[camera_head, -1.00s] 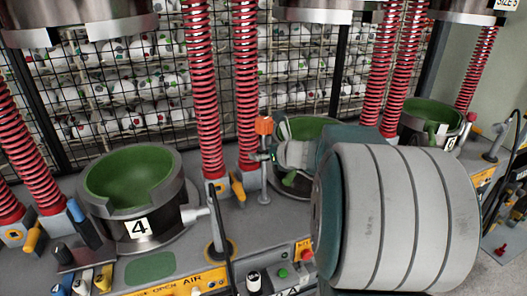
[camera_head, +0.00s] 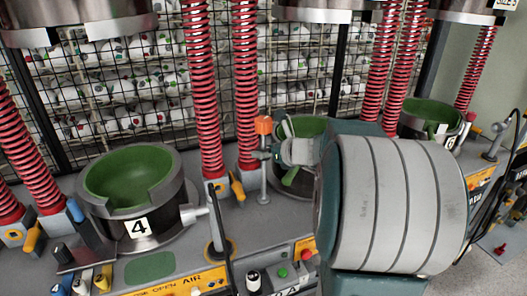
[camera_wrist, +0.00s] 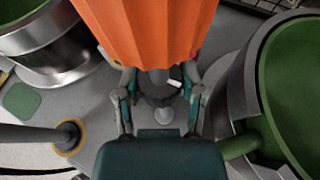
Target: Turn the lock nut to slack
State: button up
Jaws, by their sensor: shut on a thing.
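An orange ribbed cap (camera_head: 264,126) tops a grey upright post (camera_head: 264,185) between the cup numbered 4 and the middle green cup. In the wrist view the orange cap (camera_wrist: 150,30) fills the top centre, close to the camera. Just below it, my gripper (camera_wrist: 160,85) is shut on the dark lock nut (camera_wrist: 158,77), with one finger on each side. A small white mark shows on the nut's right side. In the head view my gripper (camera_head: 281,154) reaches the post from the right, just under the cap. My arm hides part of the middle cup.
The number 4 cup (camera_head: 125,185) stands left and the middle green cup (camera_head: 306,128) right behind my gripper. Red springs (camera_head: 245,85) rise behind the post. A thin dark rod (camera_head: 222,225) stands in front, near the control panel (camera_head: 185,284).

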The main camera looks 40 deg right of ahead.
jog(key=o, duration=1.2)
jog(key=shift+c, duration=0.2)
jog(key=v, duration=1.2)
jog(key=shift+f, duration=0.1)
jog(key=s+a+f+n+g+y, duration=0.1)
jog(key=a+f+n+g, duration=0.15)
jog(key=a+n, duration=0.55)
jog(key=s+a+f+n+g, duration=0.1)
jog(key=s+a+n+g, duration=0.15)
jog(key=a+n, duration=0.55)
jog(key=s+a+f+n+g+h, duration=0.2)
jog(key=s+a+n, duration=0.6)
jog(key=n, duration=0.9)
jog(key=shift+s+a+f+n+g+h, duration=0.35)
jog(key=shift+a+f+h, duration=0.25)
jog(key=shift+a+h, duration=0.3)
